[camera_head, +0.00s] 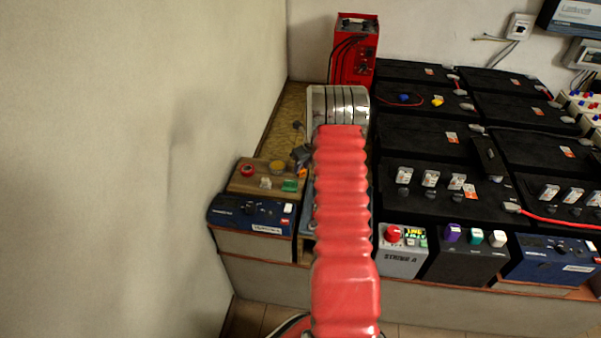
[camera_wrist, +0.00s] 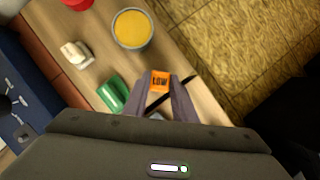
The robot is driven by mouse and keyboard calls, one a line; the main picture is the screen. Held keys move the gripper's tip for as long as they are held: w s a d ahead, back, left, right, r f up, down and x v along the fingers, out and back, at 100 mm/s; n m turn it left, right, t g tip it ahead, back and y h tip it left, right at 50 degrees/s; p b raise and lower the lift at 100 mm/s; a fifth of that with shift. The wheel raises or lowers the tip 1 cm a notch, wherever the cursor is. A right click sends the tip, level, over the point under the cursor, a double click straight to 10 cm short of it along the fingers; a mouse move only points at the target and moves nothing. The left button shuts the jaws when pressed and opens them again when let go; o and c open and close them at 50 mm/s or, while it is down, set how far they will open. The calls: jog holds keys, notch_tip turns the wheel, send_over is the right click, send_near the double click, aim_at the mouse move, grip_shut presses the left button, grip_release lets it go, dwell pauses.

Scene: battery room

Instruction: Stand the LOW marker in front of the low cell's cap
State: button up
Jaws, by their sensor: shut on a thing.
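The LOW marker (camera_wrist: 160,80) is a small orange tag with black lettering. In the wrist view it sits between the fingertips of my gripper (camera_wrist: 163,98), which is shut on it above a wooden board (camera_wrist: 195,72). The black battery cells (camera_head: 420,137) stand to the right. Several white-and-orange tags (camera_head: 430,178) stand along their front, above dark round caps. I cannot tell which cap is the low cell's.
On the board are a yellow-topped tin (camera_wrist: 132,29), a green block (camera_wrist: 112,95), a white piece (camera_wrist: 76,54) and a red round thing (camera_head: 247,170). A red charger (camera_head: 354,50) stands behind. Control boxes (camera_head: 403,258) line the front. A wall (camera_head: 120,150) bounds the left.

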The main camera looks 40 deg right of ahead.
aim_at(302, 169)
grip_shut()
notch_tip(302, 169, up, 10)
dwell(0.4)
jog(key=shift+a, duration=0.1)
dwell(0.4)
